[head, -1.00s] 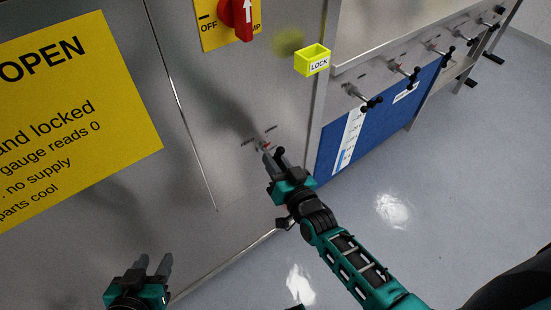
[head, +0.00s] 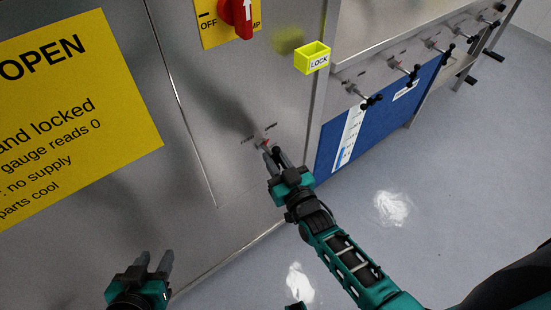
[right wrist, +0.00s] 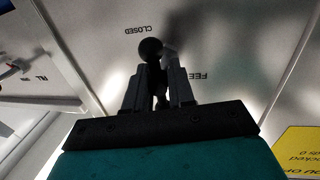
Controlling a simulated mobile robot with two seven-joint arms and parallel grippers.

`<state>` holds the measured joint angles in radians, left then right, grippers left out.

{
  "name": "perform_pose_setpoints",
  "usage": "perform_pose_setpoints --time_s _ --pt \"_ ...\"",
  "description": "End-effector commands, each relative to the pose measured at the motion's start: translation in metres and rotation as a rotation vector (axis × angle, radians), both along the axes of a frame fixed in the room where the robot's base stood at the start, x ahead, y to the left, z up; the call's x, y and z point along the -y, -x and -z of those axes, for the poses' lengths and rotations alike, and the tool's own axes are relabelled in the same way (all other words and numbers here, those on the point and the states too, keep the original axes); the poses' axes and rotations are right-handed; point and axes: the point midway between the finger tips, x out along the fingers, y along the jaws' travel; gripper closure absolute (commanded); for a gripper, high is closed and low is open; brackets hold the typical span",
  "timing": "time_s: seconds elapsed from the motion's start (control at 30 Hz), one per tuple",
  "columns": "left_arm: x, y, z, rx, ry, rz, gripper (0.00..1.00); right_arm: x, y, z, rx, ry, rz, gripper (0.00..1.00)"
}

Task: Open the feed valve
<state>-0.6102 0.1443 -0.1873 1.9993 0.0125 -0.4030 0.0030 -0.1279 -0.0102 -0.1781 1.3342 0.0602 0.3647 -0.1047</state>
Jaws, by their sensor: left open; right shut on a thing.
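The feed valve (head: 264,143) is a small fitting with a red mark on the steel panel, with small lettering beside it. In the right wrist view its black ball-ended lever (right wrist: 150,49) stands between my right fingertips, near upside-down lettering reading "CLOSED" and "FEE", the latter cut off by a finger. My right gripper (head: 274,157) is shut on this lever; it also shows in the right wrist view (right wrist: 161,88). The fingers hide much of the lever in the head view. My left gripper (head: 155,262) is open and empty at the lower left, apart from the panel.
A red rotary switch (head: 238,14) on a yellow plate and a yellow LOCK box (head: 313,58) are above the valve. A yellow notice (head: 75,105) covers the left panel. Several black-handled valves line the bench at right, above a blue panel (head: 375,118). The floor is clear.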

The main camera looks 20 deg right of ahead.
Motion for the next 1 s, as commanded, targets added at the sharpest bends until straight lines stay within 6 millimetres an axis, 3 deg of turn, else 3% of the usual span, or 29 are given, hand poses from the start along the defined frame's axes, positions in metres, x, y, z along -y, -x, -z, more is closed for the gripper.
perform_pose_setpoints --time_s 0.13,0.17,0.27,0.7,0.87,1.0 --pt "0.000 0.000 0.000 0.000 0.000 0.000 0.57 0.005 0.001 0.003 -0.008 0.004 0.007 1.00" --pt "0.000 0.000 0.000 0.000 0.000 0.000 0.57 0.005 0.001 0.003 -0.008 0.004 0.007 0.76" --pt "0.000 0.000 0.000 0.000 0.000 0.000 0.57 0.005 0.001 0.003 -0.007 0.003 0.007 0.66" --pt "0.000 -0.001 -0.002 0.002 0.000 0.000 0.57 0.002 0.004 0.001 -0.003 -0.001 0.003 0.66" --pt "0.000 -0.001 -0.007 0.009 0.000 0.000 0.57 0.006 0.026 0.000 -0.004 0.001 0.002 0.66" --pt "-0.002 -0.001 -0.010 0.012 -0.004 -0.001 0.57 0.010 0.057 0.000 -0.006 0.000 0.003 0.66"
